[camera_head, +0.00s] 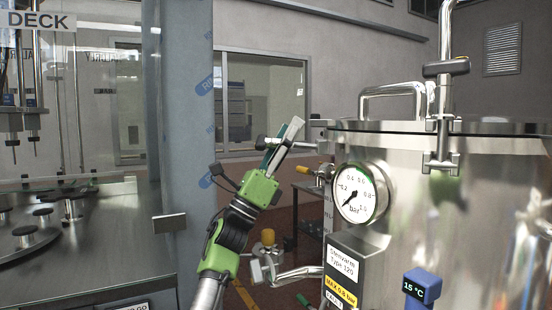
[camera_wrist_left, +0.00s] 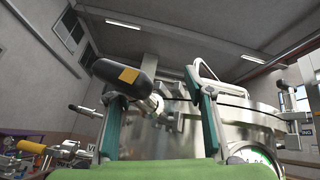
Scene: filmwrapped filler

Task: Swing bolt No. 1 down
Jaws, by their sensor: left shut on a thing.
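The steel vessel (camera_head: 480,200) with its lid fills the right of the head view. My left gripper (camera_head: 287,142) is at the vessel's left rim, shut on a swing bolt. In the left wrist view this bolt has a black handle (camera_wrist_left: 119,73) with a yellow label too small to read, and its metal shank (camera_wrist_left: 150,105) runs between the two fingers. In the head view the fingers hide most of this bolt. Another bolt (camera_head: 445,68) with a black crossbar stands upright at the front of the rim. My right gripper is out of view.
A pressure gauge (camera_head: 360,193) and a blue 15 °C sensor (camera_head: 421,287) stick out of the vessel's front. A lid handle (camera_head: 392,90) rises above the lid. A grey-blue post (camera_head: 185,130) and a glass-fronted machine stand at left.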

